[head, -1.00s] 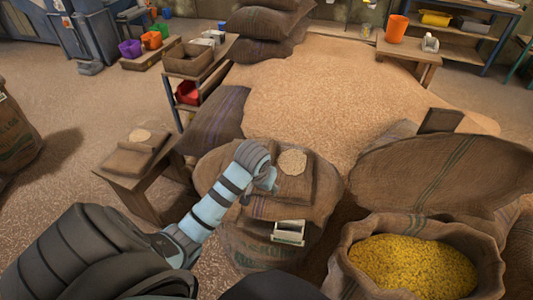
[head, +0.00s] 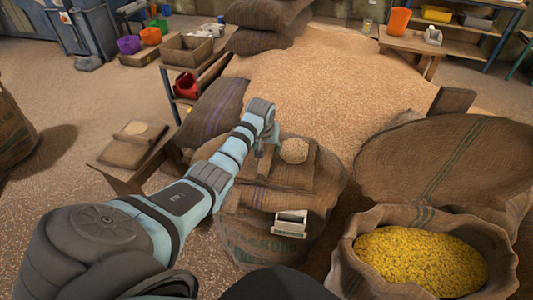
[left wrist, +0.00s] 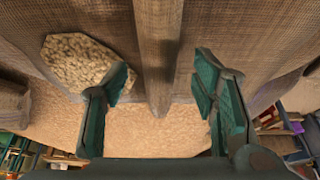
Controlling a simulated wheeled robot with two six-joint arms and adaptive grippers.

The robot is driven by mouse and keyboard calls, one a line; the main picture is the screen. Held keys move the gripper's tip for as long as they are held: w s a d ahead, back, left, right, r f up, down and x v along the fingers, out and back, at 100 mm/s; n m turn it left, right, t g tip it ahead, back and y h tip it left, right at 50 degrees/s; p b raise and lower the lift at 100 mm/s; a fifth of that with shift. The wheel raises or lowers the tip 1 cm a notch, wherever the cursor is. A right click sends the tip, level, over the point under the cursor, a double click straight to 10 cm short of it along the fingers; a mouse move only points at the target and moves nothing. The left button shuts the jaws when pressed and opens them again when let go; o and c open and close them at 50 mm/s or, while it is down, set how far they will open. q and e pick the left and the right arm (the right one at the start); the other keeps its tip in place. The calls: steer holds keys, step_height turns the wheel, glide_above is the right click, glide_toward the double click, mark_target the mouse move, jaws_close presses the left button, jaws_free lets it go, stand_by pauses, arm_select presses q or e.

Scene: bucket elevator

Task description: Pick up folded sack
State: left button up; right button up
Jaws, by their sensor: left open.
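A folded brown sack (head: 293,176) lies flat on top of a full, upright sack (head: 265,225) in the middle of the head view. A pale round patch (head: 295,150) shows on its far part. My left gripper (head: 268,146) is at the left side of the folded sack, partly hidden by its own wrist. In the left wrist view the left gripper (left wrist: 160,88) is open, with a brown fabric fold or edge (left wrist: 160,50) between its fingers. The pale patch (left wrist: 85,65) shows beside the left finger. I cannot tell whether the fingers touch the fabric. My right gripper is not in view.
A white scoop-like box (head: 290,223) is at the near side of the full sack. An open sack of yellow grain (head: 345,262) stands at the right. A wooden stand (head: 110,172) at the left holds another folded sack (head: 125,150). A grain heap (head: 330,80) lies behind.

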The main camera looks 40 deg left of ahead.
arm_select(q)
jaws_close()
stand_by(0.3)
steer(key=shift+w, duration=0.1)
